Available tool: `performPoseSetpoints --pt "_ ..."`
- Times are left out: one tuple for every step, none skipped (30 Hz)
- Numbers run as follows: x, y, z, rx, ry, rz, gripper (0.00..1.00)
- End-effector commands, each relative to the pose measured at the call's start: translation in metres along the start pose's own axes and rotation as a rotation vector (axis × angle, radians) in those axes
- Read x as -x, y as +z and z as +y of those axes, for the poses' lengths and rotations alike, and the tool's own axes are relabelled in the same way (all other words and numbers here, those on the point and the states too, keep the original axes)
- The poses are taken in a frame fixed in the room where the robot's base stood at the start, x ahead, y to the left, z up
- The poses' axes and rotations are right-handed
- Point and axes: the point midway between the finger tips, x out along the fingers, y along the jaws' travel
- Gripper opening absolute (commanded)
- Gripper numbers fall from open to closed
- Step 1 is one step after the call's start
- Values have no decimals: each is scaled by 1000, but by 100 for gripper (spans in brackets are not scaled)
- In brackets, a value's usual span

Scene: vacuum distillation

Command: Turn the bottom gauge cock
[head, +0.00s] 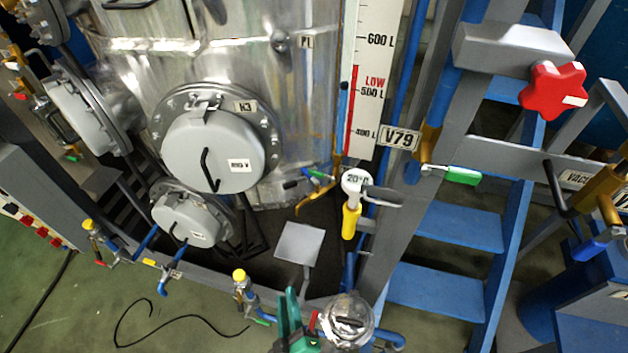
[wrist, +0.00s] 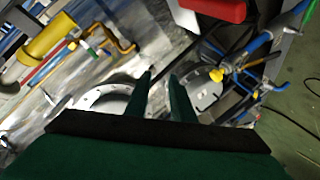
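The bottom gauge cock (head: 318,176) is at the foot of the level scale (head: 364,90) in the head view. It has a small green and blue handle and a bent brass pipe running down to the left. In the wrist view, a bent brass pipe (wrist: 120,45) at upper left looks like the same fitting, but I cannot be sure. My gripper (head: 290,300) is at the bottom of the head view, below and apart from the cock. In the wrist view my gripper (wrist: 162,82) shows two dark green fingers with a gap between them, empty.
A yellow-bodied thermometer (head: 351,215) stands just right of and below the cock. A grey square plate (head: 299,244) lies between the cock and my gripper. The steel vessel (head: 210,60) with round hatches is at left. Blue stairs (head: 450,226) and a frame are at right.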

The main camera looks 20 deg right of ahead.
Motion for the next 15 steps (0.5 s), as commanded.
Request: performPoseSetpoints --pt "-19 -5 9 56 31 -7 22" --pt "-29 -6 15 91 48 -18 22" --pt "-43 -8 23 139 73 -34 22" --pt "-52 -10 29 172 92 -45 22" --pt "-62 -12 36 207 112 -58 22" --pt "-74 -15 46 250 140 -77 22" --pt "-83 -18 54 282 161 -92 22" --pt "-91 -21 63 311 183 -109 22" --pt "-102 -24 74 351 213 -132 22" --pt "-109 -27 83 377 235 -148 22" --pt "-115 -31 92 402 257 -165 22" --pt "-123 -35 104 433 284 -188 22" --pt "-128 -38 112 454 303 -205 22" --pt "-133 -42 119 474 322 -221 22" --pt "-138 -46 129 495 345 -240 22"
